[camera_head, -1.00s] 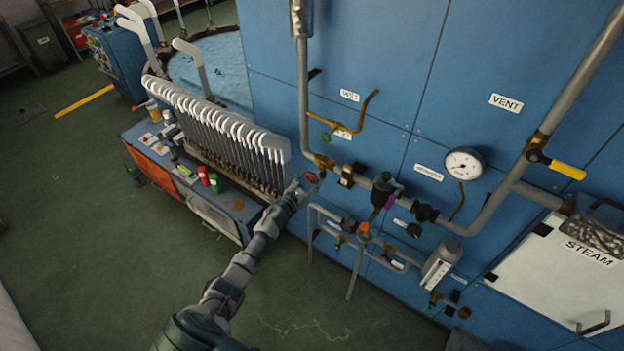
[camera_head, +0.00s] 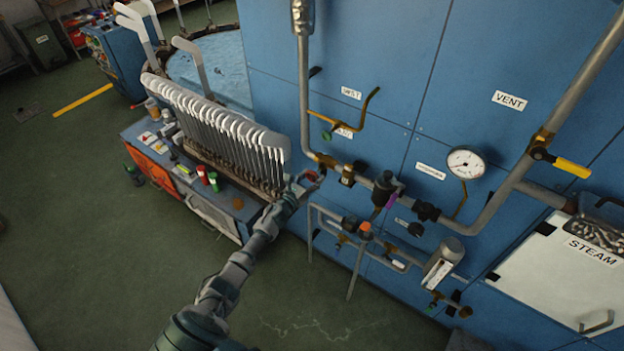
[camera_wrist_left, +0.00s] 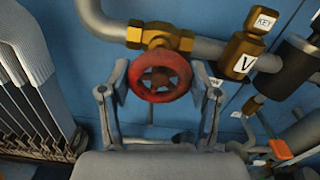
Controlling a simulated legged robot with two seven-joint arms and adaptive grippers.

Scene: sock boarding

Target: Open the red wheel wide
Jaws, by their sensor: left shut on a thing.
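The red wheel (camera_wrist_left: 161,78) is a small round handwheel on a brass valve (camera_wrist_left: 160,38) in the grey pipe. In the left wrist view it sits between the two fingers of my left gripper (camera_wrist_left: 161,92), one on each side of its rim. My left gripper is shut on the wheel. In the head view my left gripper (camera_head: 308,183) reaches the valve from the lower left and partly hides the red wheel (camera_head: 311,175). My right gripper is in neither view.
A rack of white sock boards (camera_head: 215,125) stands on a bench just left of my left arm. A pressure gauge (camera_head: 466,162), a yellow lever (camera_head: 571,168) and pipework sit to the right on the blue panels. The green floor (camera_head: 120,270) is open at lower left.

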